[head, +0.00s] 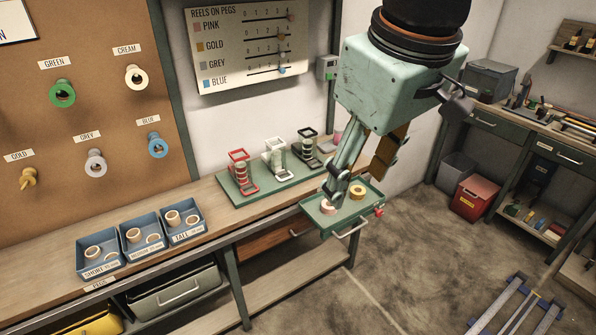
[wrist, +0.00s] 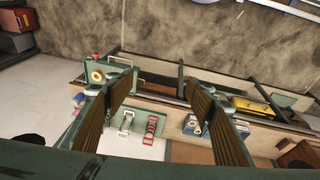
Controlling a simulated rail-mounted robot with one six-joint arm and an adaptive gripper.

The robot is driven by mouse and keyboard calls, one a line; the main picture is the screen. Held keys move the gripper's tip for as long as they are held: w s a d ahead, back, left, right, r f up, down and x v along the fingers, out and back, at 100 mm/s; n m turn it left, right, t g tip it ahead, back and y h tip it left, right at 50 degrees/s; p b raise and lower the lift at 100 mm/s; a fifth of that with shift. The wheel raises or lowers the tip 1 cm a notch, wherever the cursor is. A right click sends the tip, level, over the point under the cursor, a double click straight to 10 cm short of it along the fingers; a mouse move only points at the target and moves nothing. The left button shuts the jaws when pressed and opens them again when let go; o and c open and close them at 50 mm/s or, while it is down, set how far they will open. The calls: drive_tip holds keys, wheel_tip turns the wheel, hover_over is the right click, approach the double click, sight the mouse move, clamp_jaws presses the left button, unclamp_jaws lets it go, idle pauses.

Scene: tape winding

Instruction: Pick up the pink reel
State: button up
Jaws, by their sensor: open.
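The pink reel (head: 328,209) is a small pale pink ring in the green pull-out tray (head: 352,216) at the right end of the bench. A gold reel (head: 357,191) lies beside it in the tray and also shows in the wrist view (wrist: 97,76). My gripper (head: 361,178) is open and empty, with its fingers hanging above the tray in the head view. Its near finger partly covers the pink reel there. In the wrist view the two fingers (wrist: 160,85) are spread apart, and I cannot make out the pink reel.
A green board with red, white and black winding stands (head: 275,160) stands behind the tray. Several blue bins (head: 142,251) hold pegs at the bench's left. Green, cream, grey, blue and gold reels hang on the pegboard (head: 110,110).

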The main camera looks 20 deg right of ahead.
drive_tip(key=w+d+f+n+g+p, duration=0.1)
drive_tip(key=w+d+f+n+p, duration=0.15)
drive_tip(key=w, duration=0.55)
drive_tip(key=w+d+f+n+p, duration=0.1)
drive_tip(key=w+f+n+p, duration=0.15)
drive_tip(key=w, duration=0.55)
drive_tip(key=w+d+f+n+g+p, duration=0.1)
drive_tip(key=w+d+f+n+p, duration=0.1)
drive_tip(key=w+n, duration=0.35)
drive_tip(key=w+d+f+n+p, duration=0.2)
drive_tip(key=w+d+f+n, duration=0.1)
drive_tip(key=w+f, duration=0.4)
drive_tip(key=w+d+f+n+g+p, duration=0.1)
drive_tip(key=w+d+f+n+p, duration=0.2)
drive_tip(key=w+f, duration=0.4)
drive_tip(key=shift+w+d+f+p, duration=0.35)
drive_tip(key=shift+d+f, duration=0.25)
drive_tip(key=shift+f, duration=2.55)
drive_tip(key=shift+f, duration=4.25)
drive_tip(key=shift+f, duration=0.15)
drive_tip(key=shift+f, duration=2.5)
